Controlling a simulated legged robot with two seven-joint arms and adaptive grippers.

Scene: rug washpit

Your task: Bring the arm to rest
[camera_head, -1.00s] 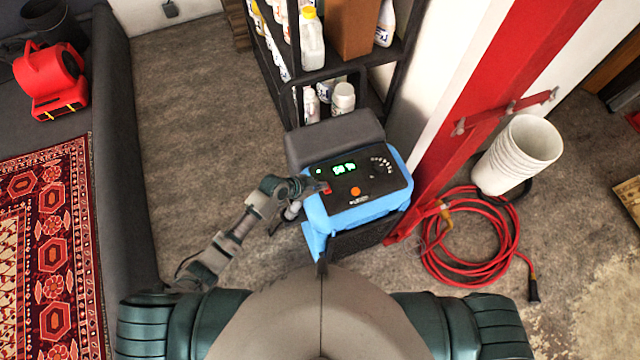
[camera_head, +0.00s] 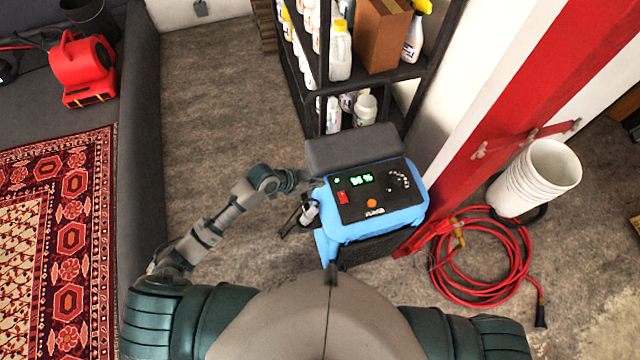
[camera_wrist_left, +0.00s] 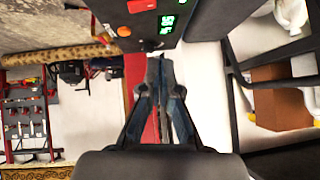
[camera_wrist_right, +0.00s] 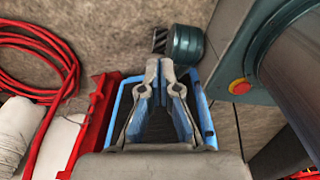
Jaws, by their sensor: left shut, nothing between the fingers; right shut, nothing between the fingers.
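My left gripper (camera_head: 303,180) is at the left edge of the blue machine (camera_head: 330,250), beside its black control panel (camera_head: 385,206). In the left wrist view its fingers (camera_wrist_left: 158,62) are closed together and empty, with the panel beyond the tips. The panel has a red switch (camera_head: 343,197), an orange button (camera_head: 371,202) and a lit green display (camera_head: 361,179). My right gripper (camera_wrist_right: 160,66) shows only in the right wrist view. Its fingertips are together with nothing between them, pointing down in front of the blue machine (camera_wrist_right: 128,98).
A dark shelf (camera_head: 310,110) with bottles and a cardboard box (camera_head: 382,35) stands behind the machine. A red post (camera_head: 510,140), white buckets (camera_head: 535,178) and a coiled red hose (camera_head: 480,265) are at right. A rug (camera_head: 60,230) and red blower (camera_head: 83,62) are at left.

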